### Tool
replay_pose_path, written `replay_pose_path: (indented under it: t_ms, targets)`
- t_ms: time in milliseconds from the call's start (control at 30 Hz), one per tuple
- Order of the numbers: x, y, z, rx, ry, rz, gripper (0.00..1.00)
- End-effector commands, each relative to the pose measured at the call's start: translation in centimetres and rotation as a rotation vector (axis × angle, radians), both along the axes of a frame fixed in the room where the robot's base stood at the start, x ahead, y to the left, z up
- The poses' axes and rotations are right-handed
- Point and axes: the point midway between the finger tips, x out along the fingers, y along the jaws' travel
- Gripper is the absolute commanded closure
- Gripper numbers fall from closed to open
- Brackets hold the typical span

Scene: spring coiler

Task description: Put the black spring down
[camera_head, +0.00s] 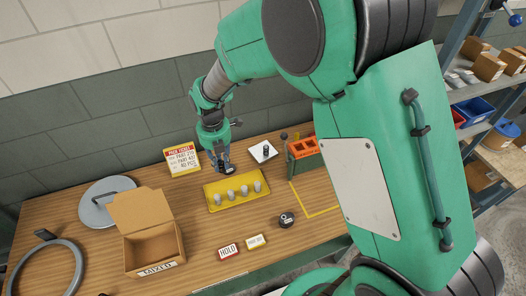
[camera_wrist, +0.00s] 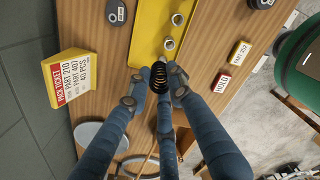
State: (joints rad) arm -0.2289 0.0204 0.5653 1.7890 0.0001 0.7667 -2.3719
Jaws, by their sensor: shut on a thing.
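My gripper (camera_head: 221,166) is shut on the black spring (camera_wrist: 159,76), which stands between the blue fingers in the wrist view. In the head view the spring is a small dark shape at the fingertips, mostly hidden. My gripper is just behind the back edge of the yellow tray (camera_head: 214,207). Several grey cylindrical pieces (camera_head: 231,195) stand in a row in the tray. In the wrist view the tray (camera_wrist: 146,30) lies beyond the spring; I cannot tell whether the spring touches anything below.
A pick ticket sign (camera_head: 182,158) stands left of my gripper, a white pad (camera_head: 263,153) right. An open cardboard box (camera_head: 150,250) is front left. A black disc (camera_head: 287,219), HOLD sign (camera_head: 228,249) and yellow sign (camera_head: 256,241) lie in front. The yellow-taped area (camera_head: 322,212) looks mostly clear.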

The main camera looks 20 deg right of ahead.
Motion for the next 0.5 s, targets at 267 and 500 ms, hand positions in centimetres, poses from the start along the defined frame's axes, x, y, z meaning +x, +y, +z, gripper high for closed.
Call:
replay_pose_path:
  t_ms: [267,500]
  targets:
    - [7.8,-6.5,0.0,0.000,0.000,-0.053,1.00]
    - [13.5,-13.1,-0.3,0.000,0.000,-0.092,1.00]
